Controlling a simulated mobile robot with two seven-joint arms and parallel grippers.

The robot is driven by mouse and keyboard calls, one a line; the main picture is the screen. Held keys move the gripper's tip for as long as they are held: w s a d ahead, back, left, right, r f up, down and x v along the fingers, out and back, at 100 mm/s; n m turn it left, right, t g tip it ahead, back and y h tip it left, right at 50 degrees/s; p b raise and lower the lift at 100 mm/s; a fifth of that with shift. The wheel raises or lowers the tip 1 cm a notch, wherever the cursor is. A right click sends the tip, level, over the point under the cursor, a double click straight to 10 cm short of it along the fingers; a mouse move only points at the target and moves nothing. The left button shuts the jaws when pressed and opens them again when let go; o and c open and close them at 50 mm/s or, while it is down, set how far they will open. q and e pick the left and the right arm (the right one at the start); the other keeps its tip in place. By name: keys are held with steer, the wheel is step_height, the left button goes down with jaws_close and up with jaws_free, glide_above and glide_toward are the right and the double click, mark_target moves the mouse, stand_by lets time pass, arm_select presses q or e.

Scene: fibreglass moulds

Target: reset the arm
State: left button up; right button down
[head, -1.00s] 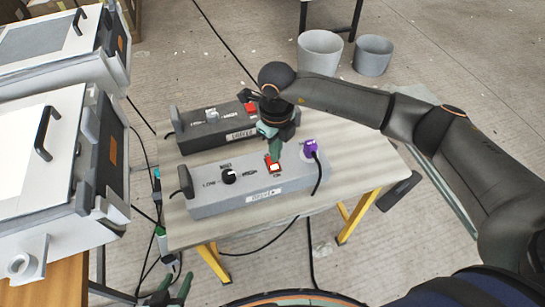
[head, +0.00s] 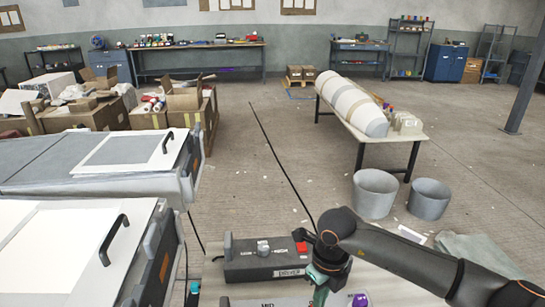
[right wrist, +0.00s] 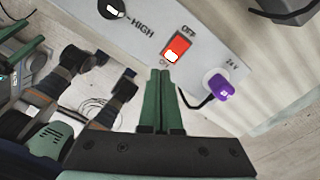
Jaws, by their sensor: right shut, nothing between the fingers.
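My right gripper (head: 318,296) is low in the head view, over the near grey control box (head: 270,302), which the lower edge cuts off. In the right wrist view the green fingers (right wrist: 160,76) are shut together with nothing between them. Their tips are close below the red rocker switch (right wrist: 177,48) marked OFF at its top; I cannot tell if they touch. The switch has a white patch at its lower end. A purple 24 V plug (right wrist: 221,89) and a black knob (right wrist: 112,8) are on the same panel.
A second grey control box (head: 265,262) with a red switch stands behind. Large white-lidded units (head: 55,245) fill the left. Two grey buckets (head: 376,195) and a long table (head: 405,140) with a white mould stand further back. Open floor lies between.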

steer(key=s+a+g+y, duration=0.3)
steer(key=s+a+y, duration=0.55)
steer(key=a, duration=0.55)
steer(key=s+a+r+m+t+y+p, duration=0.1)
steer(key=a+r+m+t+y, duration=0.4)
steer(key=a+r+m+y, duration=0.35)
steer(key=w+d+f+m+t+h+p, duration=0.1)
steer(key=w+d+f+m+t+h, duration=0.15)
steer(key=d+m+t, duration=0.6)
steer(key=w+d+f+m+t+h, duration=0.1)
steer(key=w+d+m+t+h, duration=0.3)
steer(key=m, duration=0.8)
steer(key=s+d+f+m+g+h, duration=0.2)
steer(key=s+d+f+m+h, duration=0.2)
steer(key=s+d+f, duration=0.3)
steer(key=s+d+f+m+g+h+p, duration=0.1)
steer(key=s+d+f+m+g+h, duration=0.2)
steer(key=f, duration=0.9)
steer(key=s+d+m+h, duration=0.2)
steer(key=s+d+m, duration=0.2)
steer(key=s, duration=0.1)
steer(key=shift+s+d+f, duration=0.15)
steer(key=shift+s+f, duration=0.05)
steer(key=shift+f, duration=0.05)
steer(key=c, duration=1.6)
jaws_free()
